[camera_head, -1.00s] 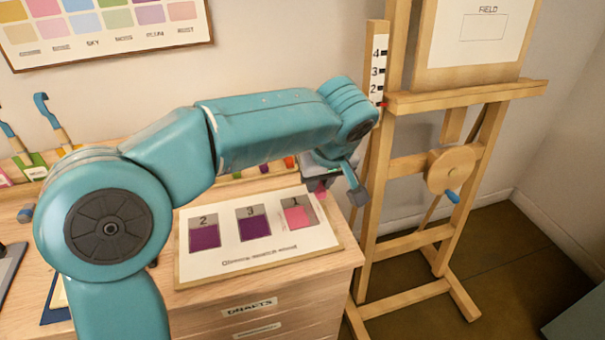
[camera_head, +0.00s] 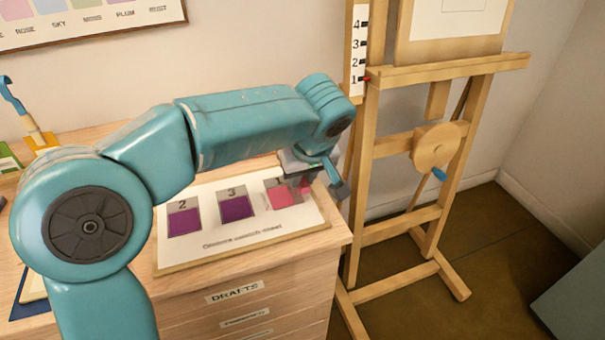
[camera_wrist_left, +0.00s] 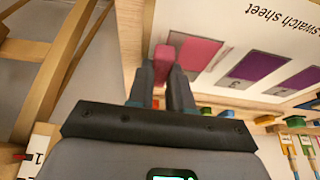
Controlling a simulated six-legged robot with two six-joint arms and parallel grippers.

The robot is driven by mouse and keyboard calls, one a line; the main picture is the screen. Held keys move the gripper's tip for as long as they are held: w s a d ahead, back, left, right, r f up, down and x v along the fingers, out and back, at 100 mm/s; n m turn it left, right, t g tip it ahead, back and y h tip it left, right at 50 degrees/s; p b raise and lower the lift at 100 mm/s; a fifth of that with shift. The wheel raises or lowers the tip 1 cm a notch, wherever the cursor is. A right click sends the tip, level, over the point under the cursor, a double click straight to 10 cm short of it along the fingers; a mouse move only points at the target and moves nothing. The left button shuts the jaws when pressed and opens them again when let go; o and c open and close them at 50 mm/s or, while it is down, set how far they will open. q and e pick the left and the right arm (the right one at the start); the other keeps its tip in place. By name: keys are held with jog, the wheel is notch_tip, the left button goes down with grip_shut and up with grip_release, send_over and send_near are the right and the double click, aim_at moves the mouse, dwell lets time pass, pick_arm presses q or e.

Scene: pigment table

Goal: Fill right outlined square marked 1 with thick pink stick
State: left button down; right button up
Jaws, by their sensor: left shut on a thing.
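The swatch sheet (camera_head: 240,232) lies on the wooden cabinet top, with three outlined squares. The right square, marked 1 (camera_head: 284,197), is pink in its lower part, with grey above; my gripper hides part of its right side. It also shows pink in the left wrist view (camera_wrist_left: 198,53). My left gripper (camera_head: 313,184) is shut on a thick pink stick (camera_wrist_left: 160,63) at the right side of square 1. I cannot tell whether the stick touches the sheet. My right gripper is not in view.
Square 2 (camera_head: 184,222) and square 3 (camera_head: 236,208) are purple below grey. A wooden easel (camera_head: 448,70) stands close to the right of the cabinet. Yellow and green pieces (camera_wrist_left: 265,120) lie behind the sheet.

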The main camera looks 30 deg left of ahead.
aim_at(286, 193)
pick_arm(q)
jog(key=shift+f+b, duration=0.9)
jog(key=shift+f, duration=0.1)
jog(key=shift+s+a+r, duration=0.1)
jog(key=shift+s+a+b, duration=0.55)
jog(key=shift+s+a, duration=0.3)
jog(key=shift+s, duration=0.15)
jog(key=shift+w+d, duration=0.25)
jog(key=shift+w, duration=0.05)
jog(key=shift+w+d+p, duration=0.4)
jog(key=shift+w+d, duration=0.35)
jog(key=shift+s+a, duration=0.1)
jog(key=shift+a, duration=0.05)
